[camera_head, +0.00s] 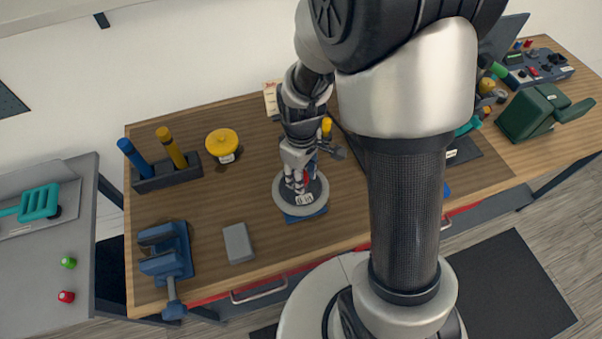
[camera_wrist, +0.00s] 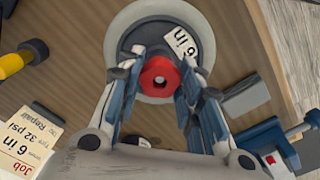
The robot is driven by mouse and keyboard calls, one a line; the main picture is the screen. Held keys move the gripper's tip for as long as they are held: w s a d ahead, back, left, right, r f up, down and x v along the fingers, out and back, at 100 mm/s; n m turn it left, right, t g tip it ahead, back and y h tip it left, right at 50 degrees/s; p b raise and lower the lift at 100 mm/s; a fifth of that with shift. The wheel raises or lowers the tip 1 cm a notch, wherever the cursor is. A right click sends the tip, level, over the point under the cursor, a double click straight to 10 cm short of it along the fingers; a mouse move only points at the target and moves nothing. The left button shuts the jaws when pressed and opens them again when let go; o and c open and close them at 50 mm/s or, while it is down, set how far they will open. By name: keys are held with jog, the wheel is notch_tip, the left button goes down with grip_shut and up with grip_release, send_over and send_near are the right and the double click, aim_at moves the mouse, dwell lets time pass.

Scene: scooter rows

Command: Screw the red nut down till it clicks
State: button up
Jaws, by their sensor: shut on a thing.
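The red nut (camera_wrist: 160,77) sits at the hub of a small wheel (camera_wrist: 120,38), which has a pale tyre, a dark centre and a "6 in" label. My gripper (camera_wrist: 159,68) comes down from above with one finger on each side of the nut and is shut on it. In the head view my gripper (camera_head: 301,188) is over the wheel (camera_head: 284,201), which rests on a blue base (camera_head: 306,217) near the bench's front edge. The fingers mostly hide the nut there. The thread under the nut is hidden.
A blue vise (camera_head: 166,252) and a grey block (camera_head: 238,243) stand left of the wheel. Behind are a tool holder (camera_head: 166,176), a yellow round object (camera_head: 222,142) and a job card (camera_wrist: 28,140). A yellow-handled tool (camera_wrist: 14,64) lies nearby. A green case (camera_head: 528,112) is at right.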

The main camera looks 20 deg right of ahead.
jog(key=shift+m, duration=0.5)
jog(key=o, duration=1.1)
notch_tip(320, 180, up, 11)
jog(key=s+r+m+t, duration=0.1)
jog(key=s+r+m, duration=0.1)
jog(key=s, duration=0.3)
jog(key=s+r+m+t+b, duration=0.1)
jog(key=s+r+m+t, duration=0.1)
jog(key=s+r, duration=0.2)
jog(key=s+r+m+t+b, duration=0.1)
jog(key=s+r+m, duration=0.1)
jog(key=s, duration=0.4)
jog(key=shift+r+t, duration=0.3)
jog(key=shift+r, duration=0.5)
